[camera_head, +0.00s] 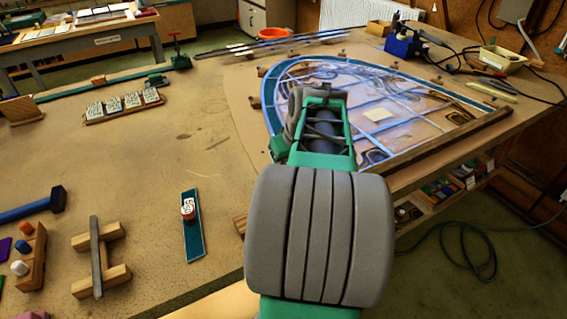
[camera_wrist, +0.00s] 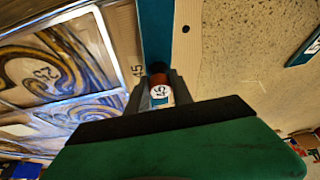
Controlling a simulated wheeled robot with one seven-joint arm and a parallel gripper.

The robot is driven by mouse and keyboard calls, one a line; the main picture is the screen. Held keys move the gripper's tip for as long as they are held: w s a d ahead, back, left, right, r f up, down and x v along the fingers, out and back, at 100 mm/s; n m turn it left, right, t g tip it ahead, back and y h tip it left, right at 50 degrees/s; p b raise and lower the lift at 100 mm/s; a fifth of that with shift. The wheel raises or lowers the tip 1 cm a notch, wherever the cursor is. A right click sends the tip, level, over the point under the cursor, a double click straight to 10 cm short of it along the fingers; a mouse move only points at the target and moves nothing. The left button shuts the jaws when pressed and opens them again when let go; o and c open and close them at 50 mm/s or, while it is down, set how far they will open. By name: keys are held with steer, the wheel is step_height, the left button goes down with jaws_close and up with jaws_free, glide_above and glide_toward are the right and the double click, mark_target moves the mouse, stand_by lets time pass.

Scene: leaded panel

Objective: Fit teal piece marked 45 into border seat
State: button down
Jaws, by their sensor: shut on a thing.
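In the wrist view my gripper (camera_wrist: 159,92) is shut on the red-brown knob of a teal piece (camera_wrist: 155,35); a white label reading 45 shows at the knob. The teal strip runs away from my fingers towards the top of the picture, beside the leaded panel (camera_wrist: 62,68). A 45 is also printed on the tan board just left of the strip. I cannot tell whether the strip is above the board or resting on it. In the head view the panel (camera_head: 420,110) lies at the right, and my arm hides the gripper and held piece.
Another teal strip with a knob (camera_head: 193,240) lies on the bench (camera_head: 160,190); a teal strip also shows at the right of the wrist view (camera_wrist: 306,47). A wooden bar (camera_head: 440,152) edges the panel. Wooden blocks stand front left. The bench middle is mostly clear.

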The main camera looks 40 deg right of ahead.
steer(key=shift+s+d+p, duration=0.15)
steer(key=shift+s+d, duration=0.1)
steer(key=shift+d, duration=0.55)
steer(key=shift+s+d+p, duration=0.15)
steer(key=shift+s+d, duration=0.05)
steer(key=shift+d, duration=0.55)
steer(key=c, duration=1)
jaws_free()
steer(key=shift+c, duration=0.2)
steer(key=v, duration=0.7)
steer(key=shift+s+r, duration=0.2)
steer(key=shift+r, duration=0.15)
steer(key=shift+a, duration=0.1)
